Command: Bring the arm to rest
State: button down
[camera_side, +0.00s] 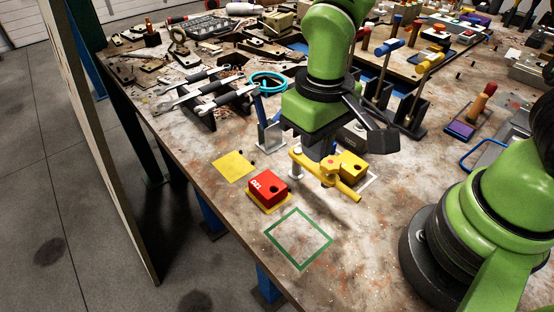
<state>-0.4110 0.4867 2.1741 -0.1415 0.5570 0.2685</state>
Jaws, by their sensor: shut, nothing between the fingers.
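My green arm reaches down from the top middle. My gripper (316,150) points down over the work table (215,120), its fingers shut and empty. The fingertips are just behind or beside a yellow bar-shaped piece (345,187), which partly hides them; I cannot tell if they touch it. A yellow block (352,165) stands just right of the fingers, on a white-outlined spot. A red block with white lettering (267,190) sits on a yellow square to the lower left of my gripper.
A green square outline (298,239) lies empty in front. A flat yellow square (233,166) is at left. Wrenches on a rack (207,94), a teal ring (268,80), and upright handled tools (419,80) crowd the back. The table's left edge drops to the floor.

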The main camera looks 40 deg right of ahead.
jog(key=shift+r, duration=1.8)
jog(key=s+d+r+m+t+y, duration=0.1)
jog(key=s+d+r+m+t, duration=0.1)
jog(key=r, duration=0.5)
jog(key=s+d+r+m+t+y, duration=0.1)
jog(key=s+d+r+m+t, duration=0.1)
jog(key=s+d+r+t, duration=0.3)
jog(key=v, duration=0.3)
jog(key=shift+s, duration=0.3)
